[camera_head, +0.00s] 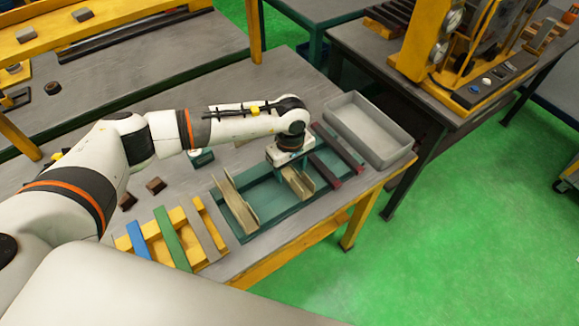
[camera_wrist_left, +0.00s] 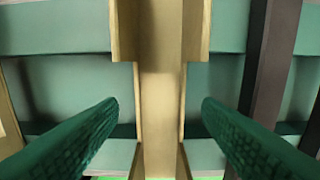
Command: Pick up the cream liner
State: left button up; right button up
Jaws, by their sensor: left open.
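Two cream, channel-shaped liners lie in the teal tray (camera_head: 265,207) on the bench. One cream liner (camera_head: 237,203) is at the tray's left, and the other cream liner (camera_head: 299,184) is directly under my left gripper (camera_head: 292,168). In the left wrist view, this cream liner (camera_wrist_left: 161,90) runs up the middle of the picture. The green fingers of my left gripper (camera_wrist_left: 160,112) are open, one on each side of it, with a gap to each side. The liner's far part in the head view is hidden by the gripper. My right gripper is not in view.
Dark red strips (camera_head: 327,168) lie at the tray's right, close to the gripper. A grey bin (camera_head: 372,146) stands beyond them. A yellow rack (camera_head: 180,218) with blue, green and grey strips is at the left. Small brown blocks (camera_head: 156,186) lie behind it.

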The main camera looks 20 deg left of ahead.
pick_arm(q)
jog(key=shift+f, duration=0.3)
jog(key=c, duration=0.8)
jog(key=shift+r, duration=0.1)
jog(key=shift+c, duration=0.3)
